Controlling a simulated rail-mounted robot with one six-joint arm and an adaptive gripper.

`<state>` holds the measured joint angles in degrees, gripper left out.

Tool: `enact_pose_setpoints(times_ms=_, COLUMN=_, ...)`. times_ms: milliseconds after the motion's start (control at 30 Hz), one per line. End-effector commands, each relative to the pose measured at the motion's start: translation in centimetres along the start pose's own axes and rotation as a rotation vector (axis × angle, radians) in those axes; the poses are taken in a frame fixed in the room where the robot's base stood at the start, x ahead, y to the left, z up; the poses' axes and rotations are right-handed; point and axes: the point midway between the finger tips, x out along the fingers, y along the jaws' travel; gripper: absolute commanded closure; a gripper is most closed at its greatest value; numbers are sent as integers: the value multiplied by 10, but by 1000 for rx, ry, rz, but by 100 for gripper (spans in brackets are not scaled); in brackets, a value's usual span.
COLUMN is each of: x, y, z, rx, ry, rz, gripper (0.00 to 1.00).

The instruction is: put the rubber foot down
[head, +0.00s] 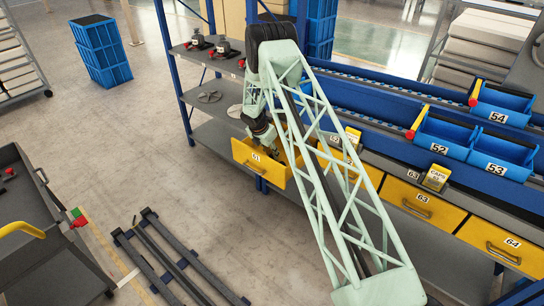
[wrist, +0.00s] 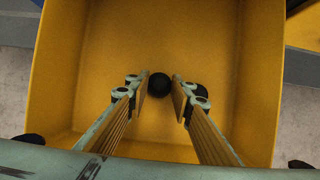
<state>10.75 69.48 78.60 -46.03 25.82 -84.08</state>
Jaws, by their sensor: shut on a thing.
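The rubber foot (wrist: 159,84) is a small round black piece. In the wrist view it sits between the two fingertips of my gripper (wrist: 161,88), which is shut on it. Below them is the bare floor of an open yellow drawer (wrist: 105,45). I cannot tell whether the foot touches that floor. In the head view the pulled-out drawer (head: 256,170), labelled 61, is under the end of my arm. The fingertips and the foot are hidden there by the arm and drawer.
Shut yellow drawers 63 (head: 420,202) and 64 (head: 505,247) lie to the right. A small CAPS box (head: 436,178) stands above them. Blue bins 52 and 53 (head: 500,152) sit behind. A dark cart (head: 45,225) stands at left. The drawer floor around the gripper looks empty.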

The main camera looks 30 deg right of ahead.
Motion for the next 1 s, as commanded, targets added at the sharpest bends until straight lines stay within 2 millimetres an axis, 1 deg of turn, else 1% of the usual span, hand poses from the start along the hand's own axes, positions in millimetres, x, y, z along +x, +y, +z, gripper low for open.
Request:
enact_pose_setpoints(times_ms=33, x=5, y=0, z=-2, rx=-1, ry=0, rz=0, gripper=87)
enact_pose_setpoints(times_ms=133, x=10, y=0, z=-4, rx=-1, ry=0, rz=0, gripper=87)
enact_pose_setpoints(times_ms=567, x=12, y=0, z=-5, rx=-1, ry=0, rz=1, gripper=87)
enact_pose_setpoints(times_ms=600, x=12, y=0, z=-5, rx=-1, ry=0, rz=1, gripper=78)
enact_pose_setpoints(times_ms=733, x=12, y=0, z=-5, rx=-1, ry=0, rz=1, gripper=66)
enact_pose_setpoints(times_ms=767, x=12, y=0, z=-5, rx=-1, ry=0, rz=1, gripper=65)
enact_pose_setpoints(times_ms=1000, x=12, y=0, z=-5, rx=-1, ry=0, rz=1, gripper=65)
